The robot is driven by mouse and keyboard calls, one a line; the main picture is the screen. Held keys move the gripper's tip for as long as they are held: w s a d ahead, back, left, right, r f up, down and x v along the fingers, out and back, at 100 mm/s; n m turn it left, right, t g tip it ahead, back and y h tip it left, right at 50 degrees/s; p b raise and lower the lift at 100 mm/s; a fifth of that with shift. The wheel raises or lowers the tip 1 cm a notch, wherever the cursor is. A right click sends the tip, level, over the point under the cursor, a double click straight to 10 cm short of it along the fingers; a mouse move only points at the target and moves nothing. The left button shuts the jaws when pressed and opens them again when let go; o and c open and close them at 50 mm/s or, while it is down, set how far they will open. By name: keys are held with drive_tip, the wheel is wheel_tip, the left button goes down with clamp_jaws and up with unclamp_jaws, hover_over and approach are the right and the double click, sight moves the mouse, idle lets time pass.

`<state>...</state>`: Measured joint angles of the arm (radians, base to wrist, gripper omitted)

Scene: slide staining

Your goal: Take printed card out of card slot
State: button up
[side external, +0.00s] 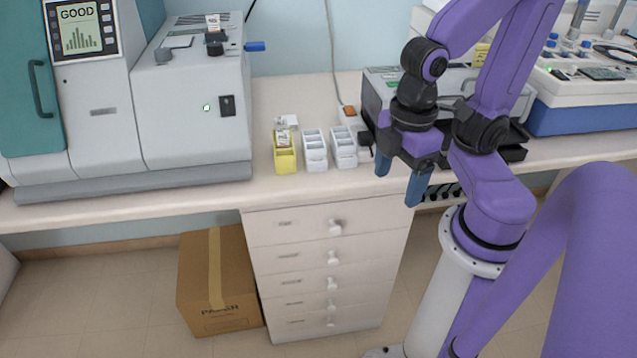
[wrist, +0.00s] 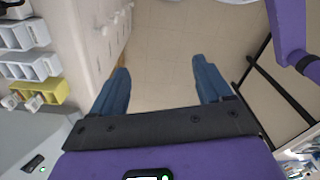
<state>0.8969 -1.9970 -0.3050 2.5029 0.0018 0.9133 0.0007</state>
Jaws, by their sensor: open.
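A small white printed card (side external: 283,137) stands upright in the yellow slotted holder (side external: 285,160) on the bench. The yellow holder also shows at the left of the wrist view (wrist: 52,90), but the print there is too small to read. Another small printed card (side external: 213,22) stands on top of the grey machine, by a dark knob. I cannot tell which holder is the card slot. My gripper (side external: 402,180) is open and empty, with blue fingers pointing down near the bench's front edge, right of the holders. In the wrist view my gripper (wrist: 161,64) has only floor between its fingers.
Two white slotted holders (side external: 315,152) (side external: 343,150) stand right of the yellow one. The grey machine (side external: 190,110) with a "GOOD" screen stands left. Drawers (side external: 325,270) and a cardboard box (side external: 215,285) are below.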

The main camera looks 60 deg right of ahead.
drive_tip(key=c, duration=0.6)
drive_tip(key=shift+w, duration=0.1)
